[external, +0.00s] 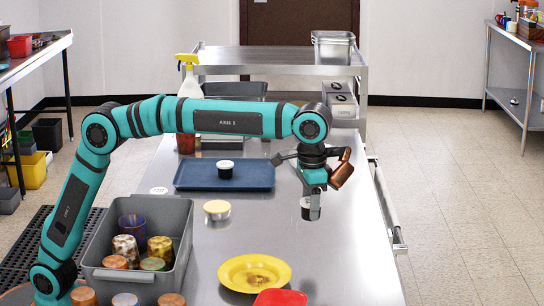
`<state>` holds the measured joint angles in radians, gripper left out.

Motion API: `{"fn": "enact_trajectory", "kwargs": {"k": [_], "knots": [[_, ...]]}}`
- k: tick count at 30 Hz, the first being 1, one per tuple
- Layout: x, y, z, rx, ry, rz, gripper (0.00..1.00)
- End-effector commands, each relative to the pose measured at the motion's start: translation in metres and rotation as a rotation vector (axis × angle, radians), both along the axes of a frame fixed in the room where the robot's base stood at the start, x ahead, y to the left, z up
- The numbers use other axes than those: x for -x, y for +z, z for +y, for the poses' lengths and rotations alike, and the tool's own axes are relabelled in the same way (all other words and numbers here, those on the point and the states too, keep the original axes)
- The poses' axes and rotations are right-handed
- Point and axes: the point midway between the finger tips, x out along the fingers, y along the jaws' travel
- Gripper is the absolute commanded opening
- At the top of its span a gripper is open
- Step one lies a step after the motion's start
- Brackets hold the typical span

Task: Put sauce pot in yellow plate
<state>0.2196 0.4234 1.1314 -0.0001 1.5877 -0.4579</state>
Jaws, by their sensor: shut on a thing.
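My gripper (312,197) points down over the right part of the steel counter and is shut on a small dark pot (311,212) with a pale top, which looks like the sauce pot. The fingers hide part of it. I cannot tell whether its base touches the counter. The yellow plate (232,273) lies at the front of the counter, to the left of and nearer than my gripper. Its middle has a brownish stain or pattern. A similar dark pot with a white lid (226,170) stands on the blue tray (192,181).
A grey bin (181,214) with several cups stands at left. A pale-topped bowl (217,209) sits between tray and plate. A red dish (280,298) is close to the plate's front right. A copper vessel (341,175) shows tilted beside my gripper. Counter between gripper and plate is clear.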

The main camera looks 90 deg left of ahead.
Motion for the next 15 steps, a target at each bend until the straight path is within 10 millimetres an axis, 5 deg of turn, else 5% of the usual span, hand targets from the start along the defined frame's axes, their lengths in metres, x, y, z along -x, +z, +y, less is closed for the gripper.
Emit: {"fn": "enact_trajectory", "kwargs": {"k": [6, 15], "knots": [[0.06, 0.005, -0.072, 0.001, -0.027, -0.002, 0.26], [0.122, 0.005, -0.131, 0.001, -0.042, -0.001, 0.26]]}}
